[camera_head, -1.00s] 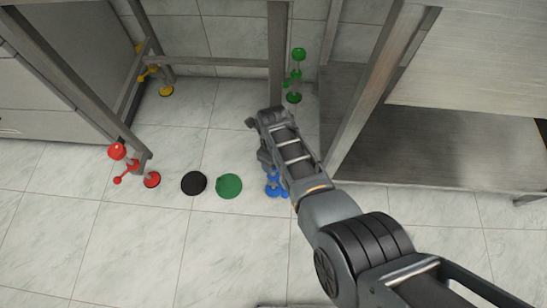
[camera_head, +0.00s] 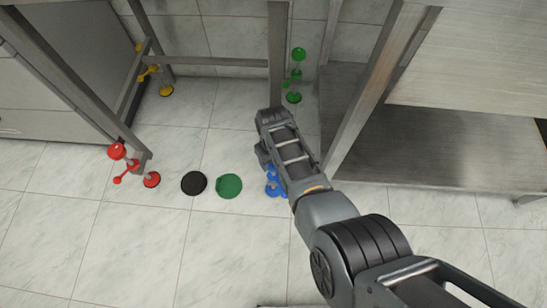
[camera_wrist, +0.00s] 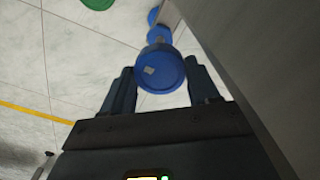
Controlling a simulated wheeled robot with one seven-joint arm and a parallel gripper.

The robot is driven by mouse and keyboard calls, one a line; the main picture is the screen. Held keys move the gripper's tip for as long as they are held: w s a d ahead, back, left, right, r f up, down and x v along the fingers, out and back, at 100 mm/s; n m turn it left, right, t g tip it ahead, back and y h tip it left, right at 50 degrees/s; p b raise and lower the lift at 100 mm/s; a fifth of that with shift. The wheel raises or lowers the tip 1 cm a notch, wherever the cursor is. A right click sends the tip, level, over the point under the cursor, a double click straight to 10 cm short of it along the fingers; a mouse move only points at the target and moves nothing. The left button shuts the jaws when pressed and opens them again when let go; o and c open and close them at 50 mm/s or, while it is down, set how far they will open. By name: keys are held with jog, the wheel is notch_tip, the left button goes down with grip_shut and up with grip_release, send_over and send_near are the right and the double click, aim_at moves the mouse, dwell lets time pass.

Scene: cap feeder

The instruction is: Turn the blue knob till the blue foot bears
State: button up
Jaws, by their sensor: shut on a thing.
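The blue knob (camera_wrist: 161,72) is a round blue cap with a small pale mark on its face. In the wrist view my gripper (camera_wrist: 161,78) has a finger on either side of it and is shut on it. Further blue parts (camera_wrist: 158,35) of the same leg fitting show beyond the knob. In the head view the blue fitting (camera_head: 272,181) shows only partly, beside and below my wrist, which hides the knob. Whether the blue foot bears on the floor cannot be told.
A green disc (camera_head: 229,186) and a black disc (camera_head: 194,183) lie on the floor left of the blue fitting. Red (camera_head: 117,151), yellow (camera_head: 166,90) and green (camera_head: 298,55) fittings are at other legs. A metal table leg (camera_head: 355,95) and low shelf (camera_head: 440,150) stand close right.

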jog(key=shift+w+r, duration=0.15)
jog(key=o, duration=1.1)
jog(key=shift+c, duration=0.2)
jog(key=shift+r+p, duration=2.15)
jog(key=shift+r, duration=1.65)
